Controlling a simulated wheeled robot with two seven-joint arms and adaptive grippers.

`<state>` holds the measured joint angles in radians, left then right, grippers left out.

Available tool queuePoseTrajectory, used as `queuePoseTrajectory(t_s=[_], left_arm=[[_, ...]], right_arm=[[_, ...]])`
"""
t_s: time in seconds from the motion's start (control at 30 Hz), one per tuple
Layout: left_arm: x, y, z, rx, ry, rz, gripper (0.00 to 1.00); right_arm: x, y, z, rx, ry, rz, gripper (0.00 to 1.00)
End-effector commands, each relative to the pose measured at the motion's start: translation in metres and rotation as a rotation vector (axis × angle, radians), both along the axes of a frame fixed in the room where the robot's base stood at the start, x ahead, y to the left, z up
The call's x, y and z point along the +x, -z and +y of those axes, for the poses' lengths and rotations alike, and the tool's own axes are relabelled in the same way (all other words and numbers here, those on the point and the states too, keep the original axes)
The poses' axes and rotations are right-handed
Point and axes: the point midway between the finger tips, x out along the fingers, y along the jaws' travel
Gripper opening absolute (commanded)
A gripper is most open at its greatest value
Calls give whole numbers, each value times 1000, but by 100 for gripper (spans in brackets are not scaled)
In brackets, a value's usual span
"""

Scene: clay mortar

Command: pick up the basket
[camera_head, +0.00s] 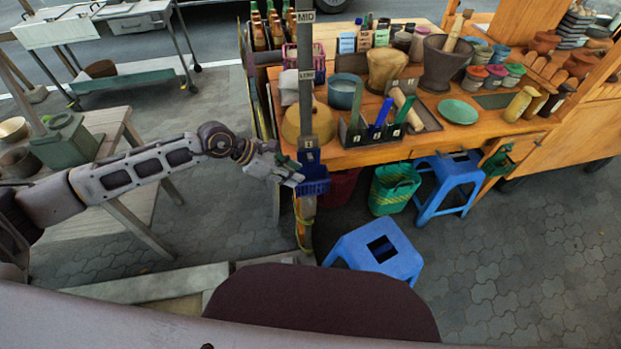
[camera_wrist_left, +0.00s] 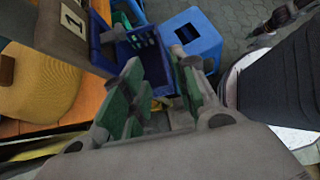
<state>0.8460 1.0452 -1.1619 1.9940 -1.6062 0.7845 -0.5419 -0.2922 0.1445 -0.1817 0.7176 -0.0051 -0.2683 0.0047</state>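A small blue basket (camera_head: 314,182) hangs at the front left corner of the wooden cart, on a post with number tags. In the left wrist view the blue basket (camera_wrist_left: 152,52) lies just beyond and partly between my fingertips. My left gripper (camera_head: 291,171) is at the basket's left side. In the wrist view its green-padded fingers (camera_wrist_left: 160,72) stand apart, with nothing clearly gripped. I cannot tell whether a finger touches the basket.
A green woven basket (camera_head: 394,190) and two blue stools (camera_head: 378,250) (camera_head: 449,180) stand on the paving. A pink basket (camera_head: 291,56) sits on the cart. The cart top (camera_head: 350,155) is crowded with a mortar (camera_head: 446,62), bowls and jars. A wooden table (camera_head: 118,122) stands left.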

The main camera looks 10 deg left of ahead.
Motion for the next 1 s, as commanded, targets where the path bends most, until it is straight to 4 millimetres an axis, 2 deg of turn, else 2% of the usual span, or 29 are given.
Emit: queuePoseTrajectory(t_s=[0.33, 0.8, 1.0], left_arm=[[6, 21, -21, 0, -1, 1, 29], [7, 24, -23, 0, 0, 0, 29], [8, 29, -31, 0, 0, 1, 29]], right_arm=[[-4, 0, -1, -1, -1, 5, 40], [2, 0, -3, -3, 0, 0, 40], [2, -2, -4, -5, 0, -3, 40]])
